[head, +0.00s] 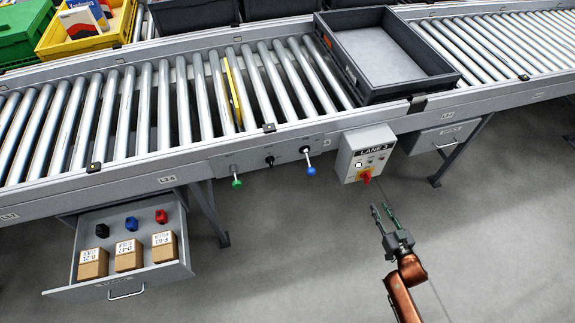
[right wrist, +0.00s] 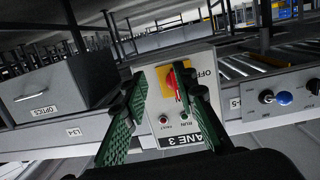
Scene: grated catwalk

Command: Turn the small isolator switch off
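The isolator switch is a red rotary knob (head: 365,177) on a yellow plate, low on the front of a light grey control box (head: 347,160) labelled LANE 3. In the right wrist view the red knob (right wrist: 172,82) shows between my fingers, nearer the right finger, on its yellow plate (right wrist: 160,78). The word OFF is printed beside the plate. My right gripper (head: 382,210) is open and empty, in front of and below the box, apart from the knob. Its green-padded fingers show in the right wrist view (right wrist: 162,88). My left gripper is not in view.
Green (head: 236,182), black (head: 269,160) and blue (head: 310,170) knobs stick out of the conveyor's side, left of the box. An open drawer (head: 128,287) with boxes is at lower left. A grey tote (head: 455,77) sits on the rollers (head: 150,100). Floor is clear around my right arm.

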